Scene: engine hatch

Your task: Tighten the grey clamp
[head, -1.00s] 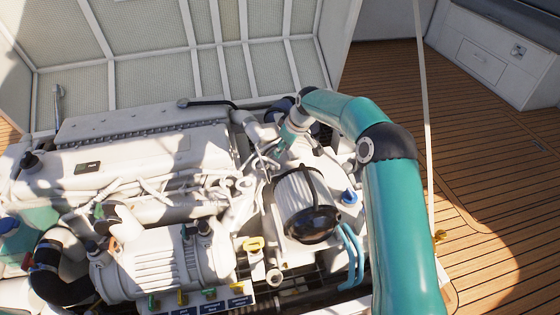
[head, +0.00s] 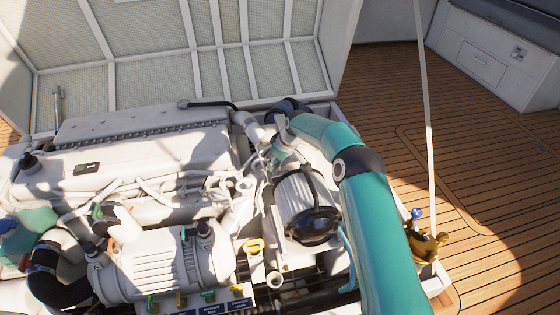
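My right arm reaches in from the lower right over the engine (head: 150,155). Its gripper (head: 272,158) points down among pale pipes and hoses, just behind the ribbed white cylinder with a black end (head: 303,207). The gripper is small and blends with the pipes, so its finger opening and any contact are unclear. I cannot single out the grey clamp; it may be hidden near the gripper or too small to tell. My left gripper is not in view.
A raised white hatch lid (head: 210,50) stands behind the engine. Yellow (head: 253,246) and green handles sit along the engine's front. A brass fitting with a blue knob (head: 428,245) is at the right edge. The wooden deck (head: 480,170) beyond is clear.

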